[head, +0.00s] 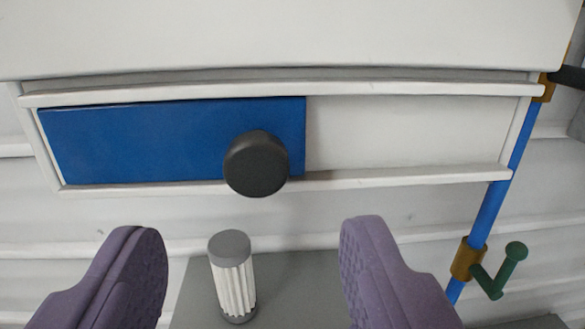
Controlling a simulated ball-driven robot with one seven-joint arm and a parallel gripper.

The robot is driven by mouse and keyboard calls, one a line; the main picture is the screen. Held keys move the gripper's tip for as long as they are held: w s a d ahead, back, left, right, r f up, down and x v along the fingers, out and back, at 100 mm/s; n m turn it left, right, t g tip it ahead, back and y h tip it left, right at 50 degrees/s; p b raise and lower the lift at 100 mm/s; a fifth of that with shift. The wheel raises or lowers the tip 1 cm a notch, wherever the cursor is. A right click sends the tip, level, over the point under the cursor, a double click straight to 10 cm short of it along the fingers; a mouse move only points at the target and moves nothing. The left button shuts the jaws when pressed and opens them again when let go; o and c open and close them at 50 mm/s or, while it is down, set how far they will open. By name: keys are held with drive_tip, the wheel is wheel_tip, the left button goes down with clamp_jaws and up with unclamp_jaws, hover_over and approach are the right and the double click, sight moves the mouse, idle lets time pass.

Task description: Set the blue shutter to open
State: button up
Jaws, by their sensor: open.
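The blue shutter (140,140) is a flat blue panel in a white framed track on the hopper front. It fills the left half of the track, and the right half (410,133) shows a plain white surface. A round dark grey knob (256,164) sticks out near the shutter's right edge. My gripper (252,255) is open, with two purple fingers spread wide at the bottom of the picture. The fingers are below the knob in the picture, one to each side, and do not touch it.
A white ribbed cylinder with a grey cap (232,278) stands between my fingers in the picture, on a grey surface (290,275). At the right is a blue pipe (490,210) with brass fittings and a green handle (507,268). White rails (400,178) border the track.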

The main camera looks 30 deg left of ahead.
sight(260, 167)
drive_tip(key=x, duration=0.6)
drive_tip(key=shift+w+a+p, duration=0.2)
drive_tip(key=shift+a+p, duration=0.05)
drive_tip(key=shift+p, duration=0.05)
clamp_jaws()
drive_tip(key=shift+d, duration=0.1)
